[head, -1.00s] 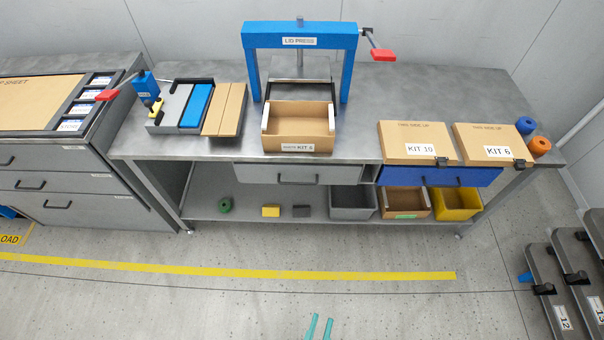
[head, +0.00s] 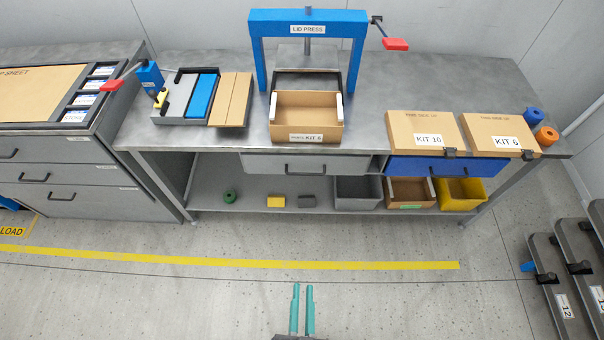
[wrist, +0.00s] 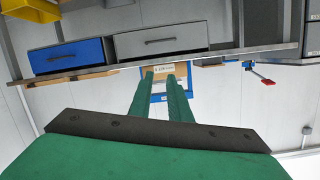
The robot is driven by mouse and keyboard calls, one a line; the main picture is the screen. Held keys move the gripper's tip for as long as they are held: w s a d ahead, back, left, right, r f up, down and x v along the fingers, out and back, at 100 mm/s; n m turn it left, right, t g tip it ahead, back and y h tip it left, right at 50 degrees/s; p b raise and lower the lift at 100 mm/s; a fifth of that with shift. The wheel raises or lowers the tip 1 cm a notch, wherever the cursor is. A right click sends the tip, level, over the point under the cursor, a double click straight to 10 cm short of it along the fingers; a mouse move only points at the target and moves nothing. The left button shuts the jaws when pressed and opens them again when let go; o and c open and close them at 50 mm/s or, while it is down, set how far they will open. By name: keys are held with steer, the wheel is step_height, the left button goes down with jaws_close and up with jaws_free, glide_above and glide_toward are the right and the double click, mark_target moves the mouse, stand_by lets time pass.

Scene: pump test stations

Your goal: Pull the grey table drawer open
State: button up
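The grey table drawer (head: 306,165) sits under the front edge of the steel table, left of the blue drawer. Its front looks flush and closed, with a dark bar handle (head: 306,169) across it. In the wrist view, which is upside down, the grey drawer (wrist: 160,40) and its handle show above the fingers. My gripper (head: 302,287) has two green fingers, apart and empty. It is over the floor in front of the table, well short of the handle. The fingers also show in the wrist view (wrist: 163,75), with a gap between them.
The blue drawer (head: 445,168) is beside the grey one. On the table stand the blue lid press (head: 308,17), an open kit box (head: 307,133) and two closed kit boxes. The lower shelf (head: 252,200) holds bins. The floor ahead, with a yellow line (head: 240,264), is clear.

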steer(key=w+f+m, duration=0.4)
steer(key=w, duration=0.4)
steer(key=w+f+m, duration=0.4)
steer(key=w, duration=0.3)
steer(key=m, duration=0.6)
glide_toward(307, 174)
steer(key=shift+m, duration=0.3)
steer(key=x, duration=1)
steer(key=shift+w+f, duration=0.15)
steer(key=shift+f, duration=0.05)
steer(key=shift+c, duration=0.7)
jaws_close()
